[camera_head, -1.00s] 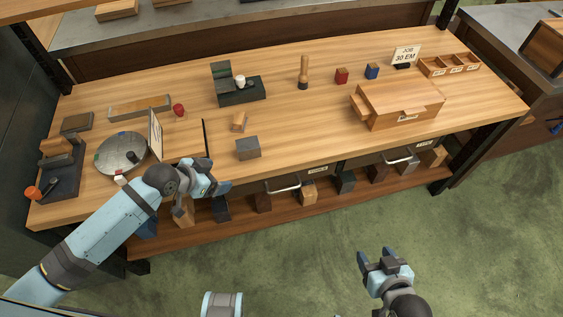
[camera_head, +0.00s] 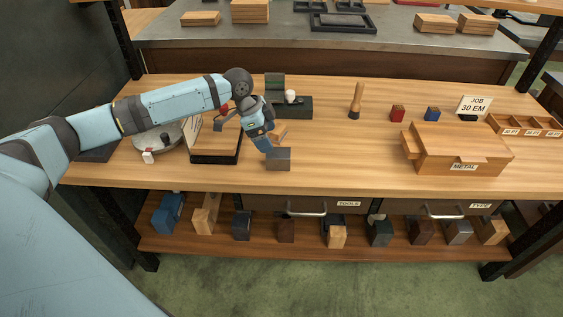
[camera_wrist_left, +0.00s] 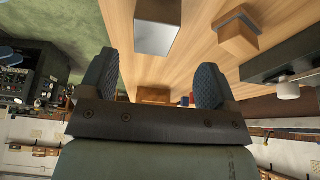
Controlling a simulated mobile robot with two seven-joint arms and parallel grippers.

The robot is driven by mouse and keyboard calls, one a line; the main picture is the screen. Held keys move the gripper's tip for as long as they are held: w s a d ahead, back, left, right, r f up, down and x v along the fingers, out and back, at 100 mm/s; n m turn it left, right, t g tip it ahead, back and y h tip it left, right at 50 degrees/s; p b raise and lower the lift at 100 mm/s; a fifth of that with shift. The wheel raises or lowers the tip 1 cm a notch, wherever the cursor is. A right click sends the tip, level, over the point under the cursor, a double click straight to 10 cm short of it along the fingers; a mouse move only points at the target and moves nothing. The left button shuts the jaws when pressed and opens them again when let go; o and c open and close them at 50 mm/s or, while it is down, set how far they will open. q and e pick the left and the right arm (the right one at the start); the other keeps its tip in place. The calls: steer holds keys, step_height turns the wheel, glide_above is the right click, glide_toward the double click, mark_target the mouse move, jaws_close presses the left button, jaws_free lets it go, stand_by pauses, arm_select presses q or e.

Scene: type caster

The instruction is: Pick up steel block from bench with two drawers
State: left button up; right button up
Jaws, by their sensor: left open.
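The steel block (camera_head: 278,159) is a grey block near the front edge of the wooden bench (camera_head: 340,175). In the left wrist view the steel block (camera_wrist_left: 157,27) shows its bright top beyond the fingers. My left gripper (camera_head: 262,143) is above and just left of the block in the head view, and seems apart from it. Its two blue-padded fingers (camera_wrist_left: 154,82) are spread with nothing between them. The bench has two drawers below its top, a TOOLS drawer (camera_head: 340,205) and a TYPE drawer (camera_head: 460,207). My right gripper is out of view.
A small wooden block (camera_head: 279,133) stands close behind the steel block. A dark green fixture (camera_head: 290,106) is farther back. A wooden METAL box (camera_head: 460,150) stands to the right. A dark-edged tray (camera_head: 215,158) lies left. Bare bench top lies between block and METAL box.

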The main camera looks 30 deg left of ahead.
mark_target(278, 152)
arm_select(q)
steer(key=x, duration=0.3)
steer(key=shift+w+d+f, duration=0.1)
steer(key=shift+f, duration=0.15)
steer(key=shift+d+b+x, duration=0.2)
steer(key=shift+b+x, duration=0.2)
steer(key=shift+x, duration=1)
steer(key=shift+d+b+x, duration=0.15)
steer(key=shift+b+x, duration=0.2)
steer(key=shift+x, duration=1)
steer(key=shift+r, duration=0.15)
steer(key=shift+c, duration=0.5)
jaws_close()
steer(key=shift+r, duration=0.15)
